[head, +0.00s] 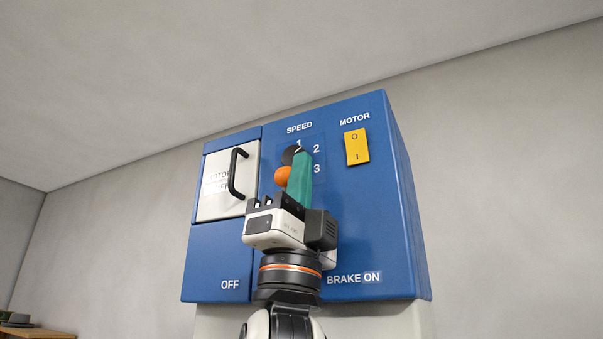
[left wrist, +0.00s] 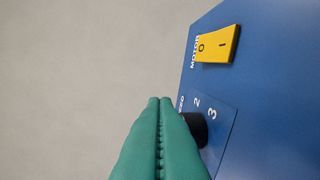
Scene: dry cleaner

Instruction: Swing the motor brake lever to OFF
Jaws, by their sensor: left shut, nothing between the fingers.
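The blue machine panel (head: 368,220) carries the labels OFF at lower left and BRAKE ON at lower right. An orange ball (head: 282,176), which looks like the brake lever's knob, shows just left of my left fingers; the rest of the lever is hidden behind my gripper. My left gripper (head: 303,157) is shut and empty, its teal fingers pointing up in front of the panel's middle. In the left wrist view the closed fingertips (left wrist: 160,101) show left of the black speed knob (left wrist: 196,128); the orange ball is not visible there. My right gripper is not in view.
The black speed knob (head: 290,154) sits partly behind my fingertips. A yellow motor switch (head: 357,147) is at upper right. A white door (head: 216,188) with a black handle (head: 234,176) is at left. Free air lies left of the machine. A wooden table (head: 40,334) stands far left.

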